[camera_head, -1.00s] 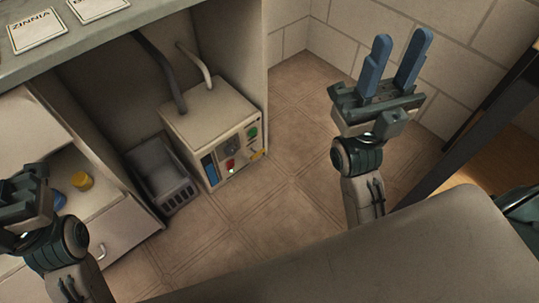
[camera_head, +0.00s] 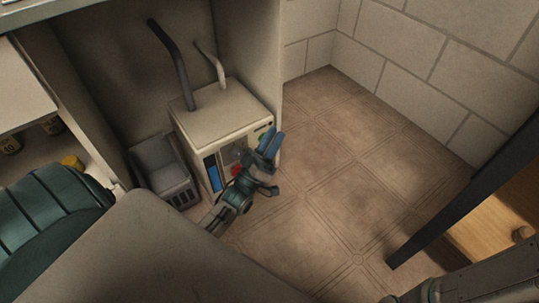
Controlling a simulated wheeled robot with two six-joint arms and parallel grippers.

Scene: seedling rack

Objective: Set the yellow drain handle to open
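The yellow drain handle cannot be made out; my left gripper covers the lower right of the panel, where a small yellow part showed earlier. My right gripper is out of view; only part of that arm shows at bottom right.
A grey slotted bin (camera_head: 165,172) stands left of the box. Two hoses (camera_head: 172,62) rise from the box's top. The cabinet side wall (camera_head: 250,50) is close behind and right of it. Tiled floor (camera_head: 350,170) is clear to the right; a wooden shelf (camera_head: 490,225) stands beyond.

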